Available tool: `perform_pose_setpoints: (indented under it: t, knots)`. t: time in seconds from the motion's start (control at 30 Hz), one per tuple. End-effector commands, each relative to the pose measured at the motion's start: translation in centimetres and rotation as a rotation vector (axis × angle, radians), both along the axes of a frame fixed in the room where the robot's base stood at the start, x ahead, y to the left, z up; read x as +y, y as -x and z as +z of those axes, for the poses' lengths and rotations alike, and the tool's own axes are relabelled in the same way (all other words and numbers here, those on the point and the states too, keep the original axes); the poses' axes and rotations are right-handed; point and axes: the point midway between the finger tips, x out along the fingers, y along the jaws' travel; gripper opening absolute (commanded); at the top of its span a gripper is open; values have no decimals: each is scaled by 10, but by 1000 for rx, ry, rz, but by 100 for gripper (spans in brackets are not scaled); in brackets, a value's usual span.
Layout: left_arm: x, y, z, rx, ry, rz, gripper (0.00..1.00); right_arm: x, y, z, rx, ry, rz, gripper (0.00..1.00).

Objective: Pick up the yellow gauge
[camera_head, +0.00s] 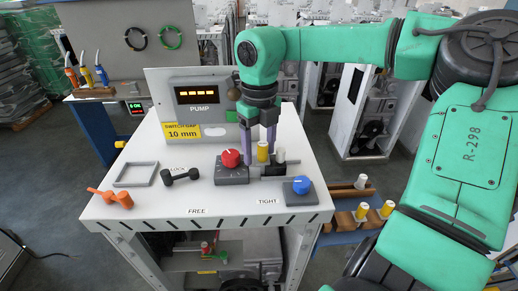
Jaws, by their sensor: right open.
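A small yellow cylinder, which looks like the yellow gauge (263,152), stands upright on the white table. It is in a dark holder beside the red-knobbed block. My right gripper (260,150) points down at it, with its two purple fingers apart. The cylinder shows between or just in front of the fingers; I cannot tell which, or whether they touch it. My left gripper is not in view.
A red knob (231,158), a white cylinder (281,155) and a blue knob (301,185) crowd around it. The pump panel (197,95) stands behind. A dumbbell-shaped black part (181,177), a grey square frame (136,174) and an orange part (111,197) lie left. The front strip is mostly clear.

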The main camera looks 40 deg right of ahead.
Motion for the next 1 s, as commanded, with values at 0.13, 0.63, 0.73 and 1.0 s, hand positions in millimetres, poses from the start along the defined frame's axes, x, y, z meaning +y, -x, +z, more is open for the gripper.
perform_pose_setpoints:
  t: [0.13, 0.63, 0.73, 1.0]
  knots:
    - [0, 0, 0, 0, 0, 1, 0, 0, 0, -4, -2, -1, -1, 66]
    - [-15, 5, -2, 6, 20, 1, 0, 0, -1, -3, -4, -1, -1, 1]
    - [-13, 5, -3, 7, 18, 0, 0, 0, -1, 0, -4, 0, -1, 1]
    - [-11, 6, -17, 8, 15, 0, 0, 0, -2, 45, -9, 3, -3, 1]
